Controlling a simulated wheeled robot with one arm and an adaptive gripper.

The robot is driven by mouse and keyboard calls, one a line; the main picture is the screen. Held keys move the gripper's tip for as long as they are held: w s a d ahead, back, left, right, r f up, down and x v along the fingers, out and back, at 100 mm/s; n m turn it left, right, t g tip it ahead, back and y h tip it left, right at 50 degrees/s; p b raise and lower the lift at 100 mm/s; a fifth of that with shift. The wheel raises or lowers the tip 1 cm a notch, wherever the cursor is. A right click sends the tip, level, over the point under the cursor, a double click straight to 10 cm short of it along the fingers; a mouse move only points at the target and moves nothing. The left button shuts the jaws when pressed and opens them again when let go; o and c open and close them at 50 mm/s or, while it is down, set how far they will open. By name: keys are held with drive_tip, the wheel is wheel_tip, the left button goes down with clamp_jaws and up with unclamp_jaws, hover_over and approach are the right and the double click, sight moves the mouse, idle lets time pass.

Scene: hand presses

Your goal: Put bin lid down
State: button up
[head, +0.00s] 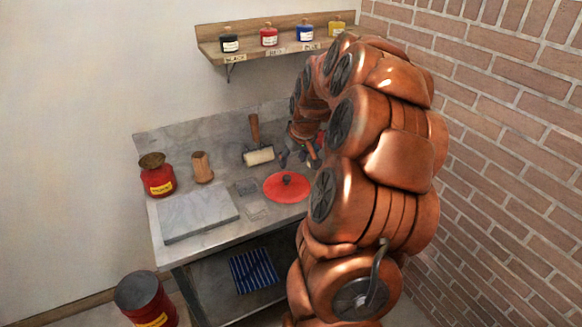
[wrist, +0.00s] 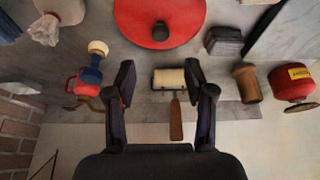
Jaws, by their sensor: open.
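A round red lid (head: 287,190) with a dark knob lies flat on the grey bench. It also shows in the wrist view (wrist: 140,22), cut off by the top edge. My gripper (wrist: 160,75) is open and empty, its two dark fingers apart. In the wrist view the lid lies ahead of the fingertips, not between them. In the head view my gripper (head: 301,156) is over the bench behind the lid, partly hidden by my arm. A red bin (head: 155,312) with a yellow label and a dark round top stands on the floor at the lower left.
A brayer (head: 259,156) stands at the bench's back; its roller shows between my fingers in the wrist view. A red can (head: 158,181), wooden cylinder (head: 202,168) and stone slab (head: 198,216) are left. Ink jars stand on a wall shelf (head: 264,45). A brick wall (head: 500,130) bounds the right.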

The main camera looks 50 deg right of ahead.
drive_tip(key=s+a+r+n+g+y, duration=0.1)
drive_tip(key=s+a+r, duration=0.15)
drive_tip(key=a, duration=0.85)
drive_tip(key=s+a+r+n+g+y, duration=0.1)
drive_tip(key=s+a+n, duration=0.15)
drive_tip(key=a, duration=0.95)
drive_tip(key=s+a+f+g, duration=0.1)
drive_tip(key=s+a+g, duration=0.1)
drive_tip(key=s+a, duration=0.4)
drive_tip(key=s+a+f+g, duration=0.1)
drive_tip(key=s+a, duration=0.6)
drive_tip(key=s, duration=0.8)
drive_tip(key=shift+s+g, duration=0.15)
drive_tip(key=shift+g, duration=0.35)
drive_tip(key=shift+c, duration=1)
drive_tip(key=shift+a+n, duration=0.15)
drive_tip(key=shift+n, duration=0.1)
drive_tip(key=shift+c, duration=0.2)
